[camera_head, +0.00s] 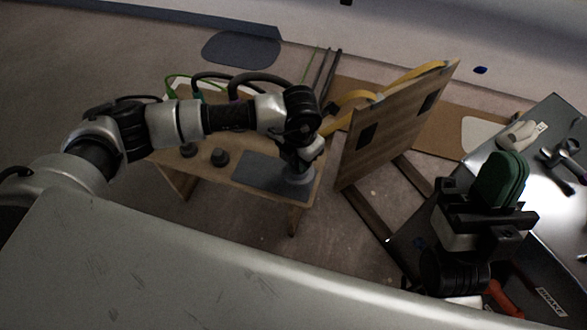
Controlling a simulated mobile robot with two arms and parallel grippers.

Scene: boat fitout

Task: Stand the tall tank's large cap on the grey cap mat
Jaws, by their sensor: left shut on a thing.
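The grey cap mat (258,172) lies flat on the small wooden bench, toward its right end. A large grey round cap (298,178) is at the mat's right end, under my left gripper (303,164). The gripper points down and is shut on the cap; its fingers are mostly hidden by the wrist. I cannot tell whether the cap's underside touches the mat. My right gripper (487,216) is at the right, over the metal worktop and in front of a green object (503,178). Its finger opening is unclear. I cannot make out the tall tank.
Hoses (240,80) run behind my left arm. An upright wooden panel (385,130) with yellow straps stands right of the bench. The metal worktop (560,235) holds gloves (517,135) and tools.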

